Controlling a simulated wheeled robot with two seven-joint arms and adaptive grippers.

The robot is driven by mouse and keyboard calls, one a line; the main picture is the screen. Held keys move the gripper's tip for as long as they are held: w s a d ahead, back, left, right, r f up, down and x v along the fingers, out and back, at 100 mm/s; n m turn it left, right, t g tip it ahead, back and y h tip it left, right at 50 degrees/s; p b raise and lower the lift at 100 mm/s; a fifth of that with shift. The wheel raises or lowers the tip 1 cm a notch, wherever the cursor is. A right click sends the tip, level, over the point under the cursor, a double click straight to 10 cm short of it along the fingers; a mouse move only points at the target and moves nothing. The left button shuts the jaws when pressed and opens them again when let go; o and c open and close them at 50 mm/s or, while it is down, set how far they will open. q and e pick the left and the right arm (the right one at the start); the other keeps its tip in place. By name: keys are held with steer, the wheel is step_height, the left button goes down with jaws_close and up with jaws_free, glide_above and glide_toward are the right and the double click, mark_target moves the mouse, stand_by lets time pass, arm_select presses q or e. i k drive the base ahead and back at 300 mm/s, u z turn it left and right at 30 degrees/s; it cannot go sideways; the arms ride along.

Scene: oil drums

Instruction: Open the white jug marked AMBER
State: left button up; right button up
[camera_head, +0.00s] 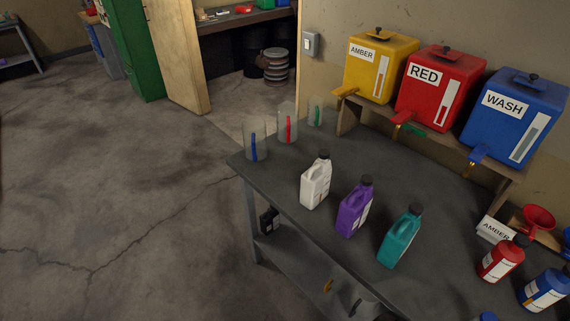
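The white jug (315,185) stands upright on the dark workbench (325,150), near its front edge. Its black cap (324,154) is on. A label shows on its side, but I cannot read it. A purple jug (354,208) and a teal jug (399,238) stand to its right, both with dark caps on. Neither of my grippers is in view.
Clear containers with coloured strips (288,124) stand at the bench's left end. AMBER (368,80), RED (425,92) and WASH (498,125) tanks sit on a raised shelf behind. An AMBER card (494,231), red bottle (501,261) and red funnel (538,218) are at right.

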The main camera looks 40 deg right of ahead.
mark_target(315, 182)
steer(key=i, duration=3.25)
steer(key=z, duration=3.85)
